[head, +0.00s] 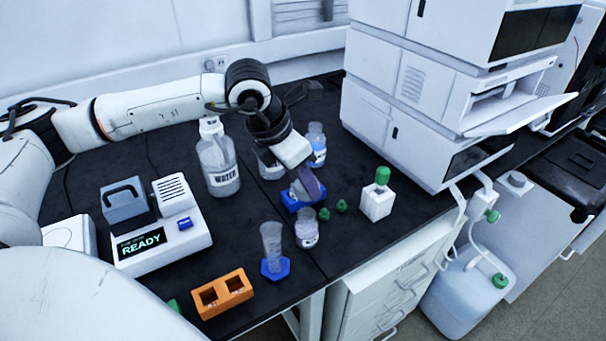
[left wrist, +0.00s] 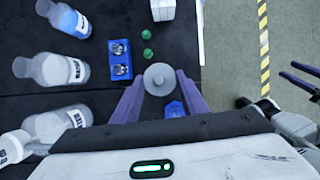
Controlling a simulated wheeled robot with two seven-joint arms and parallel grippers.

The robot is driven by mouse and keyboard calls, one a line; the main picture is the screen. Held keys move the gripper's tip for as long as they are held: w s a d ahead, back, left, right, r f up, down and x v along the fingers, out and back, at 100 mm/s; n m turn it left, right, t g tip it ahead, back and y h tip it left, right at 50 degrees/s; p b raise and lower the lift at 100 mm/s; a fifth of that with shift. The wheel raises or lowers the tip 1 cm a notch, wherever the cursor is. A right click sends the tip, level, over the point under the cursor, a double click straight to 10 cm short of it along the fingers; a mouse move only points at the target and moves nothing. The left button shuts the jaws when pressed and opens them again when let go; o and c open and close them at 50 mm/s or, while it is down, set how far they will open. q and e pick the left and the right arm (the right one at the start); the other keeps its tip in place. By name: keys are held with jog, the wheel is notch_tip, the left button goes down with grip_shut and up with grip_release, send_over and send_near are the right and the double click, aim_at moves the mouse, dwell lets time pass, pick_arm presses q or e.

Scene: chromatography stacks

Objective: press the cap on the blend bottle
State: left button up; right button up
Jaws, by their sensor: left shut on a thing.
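My left gripper (head: 307,190) reaches down over the bench, its purple fingers shut on a small clear bottle (head: 307,236). In the left wrist view the bottle's round grey top (left wrist: 159,79) lies between the fingertips (left wrist: 159,84). I see no green cap on it; I take it for the blend bottle. I cannot tell whether its base touches the bench. Two loose green caps (head: 324,214) (head: 341,206) lie just behind it; they also show in the wrist view (left wrist: 147,34) (left wrist: 148,53). My right gripper (left wrist: 301,76) appears at the wrist view's right edge, its dark fingers apart and empty.
A cylinder on a blue base (head: 274,267) stands left of the bottle. A blue rack (left wrist: 120,47), a white block (head: 377,203) with a green cap, and a water bottle (head: 218,166) are nearby. An orange rack (head: 222,293) is at front. The bench's front edge is close.

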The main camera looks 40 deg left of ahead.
pick_arm(q)
jog(key=shift+f+b, duration=0.9)
jog(key=shift+f, duration=1)
notch_tip(320, 180, down, 2)
jog(key=shift+f+b, duration=0.1)
jog(key=shift+b, duration=1)
jog(key=shift+b, duration=0.5)
